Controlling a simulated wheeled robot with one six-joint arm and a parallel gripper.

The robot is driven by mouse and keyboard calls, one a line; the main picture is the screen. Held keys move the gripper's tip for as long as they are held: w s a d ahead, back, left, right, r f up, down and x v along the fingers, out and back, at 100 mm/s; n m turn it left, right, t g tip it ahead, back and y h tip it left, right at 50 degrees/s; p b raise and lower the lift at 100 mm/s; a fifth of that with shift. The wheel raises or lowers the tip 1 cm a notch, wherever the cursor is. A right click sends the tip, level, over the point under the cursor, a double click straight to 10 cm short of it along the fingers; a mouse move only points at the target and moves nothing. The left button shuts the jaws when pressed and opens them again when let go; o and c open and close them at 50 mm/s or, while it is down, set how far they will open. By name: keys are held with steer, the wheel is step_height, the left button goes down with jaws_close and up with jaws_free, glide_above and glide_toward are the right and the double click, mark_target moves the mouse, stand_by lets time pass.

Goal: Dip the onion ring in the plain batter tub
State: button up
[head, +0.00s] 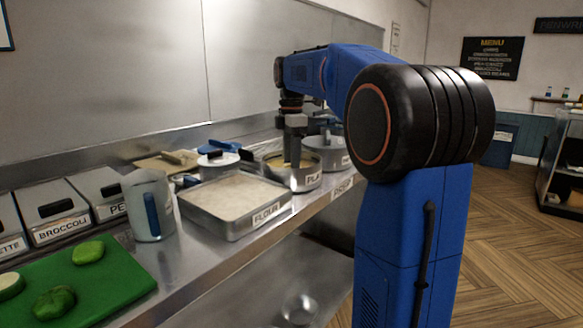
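The round metal tub (314,181), whose partly visible label starts "PLA", holds pale batter and stands on the steel counter behind the flour tray. My gripper (291,161) points straight down, with its fingers at or just over the batter inside this tub's outline. The fingers are seen from the side and overlap, so I cannot tell whether they are open or shut. I cannot make out an onion ring; anything at the fingertips is too small or hidden.
A flour tray (238,233) lies in front of the tub. Another metal tub (334,157) stands close behind it, partly hidden by my arm.

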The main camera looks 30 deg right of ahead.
step_height(320, 180, up, 8)
steer(key=shift+r, duration=0.15)
stand_by(0.9)
steer(key=shift+r, duration=0.1)
stand_by(0.7)
steer(key=shift+r, duration=1.45)
